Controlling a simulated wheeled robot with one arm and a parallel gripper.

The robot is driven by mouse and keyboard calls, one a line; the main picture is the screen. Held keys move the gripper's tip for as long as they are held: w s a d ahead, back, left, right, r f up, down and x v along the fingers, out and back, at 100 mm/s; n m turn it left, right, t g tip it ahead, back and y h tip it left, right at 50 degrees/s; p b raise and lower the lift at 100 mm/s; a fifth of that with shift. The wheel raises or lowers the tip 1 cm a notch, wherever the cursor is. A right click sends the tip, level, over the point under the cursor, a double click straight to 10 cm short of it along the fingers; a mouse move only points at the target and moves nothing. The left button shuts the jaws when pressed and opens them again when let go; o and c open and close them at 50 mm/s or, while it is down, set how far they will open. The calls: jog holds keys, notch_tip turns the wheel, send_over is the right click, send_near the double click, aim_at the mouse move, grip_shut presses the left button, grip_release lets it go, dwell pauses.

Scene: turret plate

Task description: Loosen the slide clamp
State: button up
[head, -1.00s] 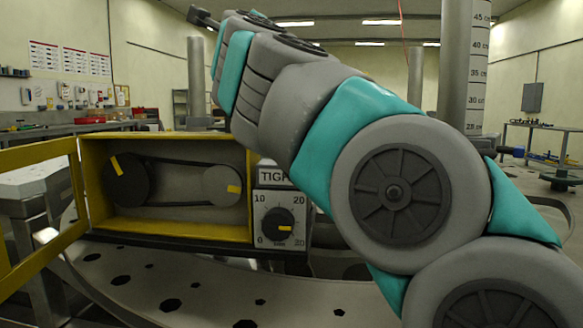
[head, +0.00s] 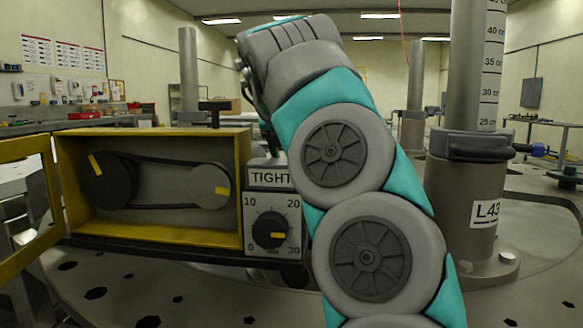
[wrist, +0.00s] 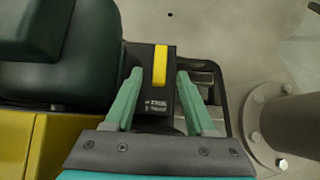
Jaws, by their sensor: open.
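A sign reading TIGHT (head: 270,178) stands above a dial (head: 270,229) at the right end of the yellow belt box (head: 150,232). In the wrist view, a dark block (wrist: 158,91) with a yellow bar (wrist: 160,62) lies below my gripper (wrist: 159,73). It may be the slide clamp; its small lettering is unreadable. My two green fingers are open, apart on either side of the block and bar; I cannot tell whether they touch it.
A thick column (head: 473,70) with a centimetre scale and L43 label stands at the right. The wrist view shows a dark rounded housing (wrist: 60,85) at left and a bolted column base (wrist: 266,135) at right. The box's yellow door (head: 25,215) hangs open.

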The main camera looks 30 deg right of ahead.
jog(key=x, duration=0.5)
grip_shut()
dwell(0.4)
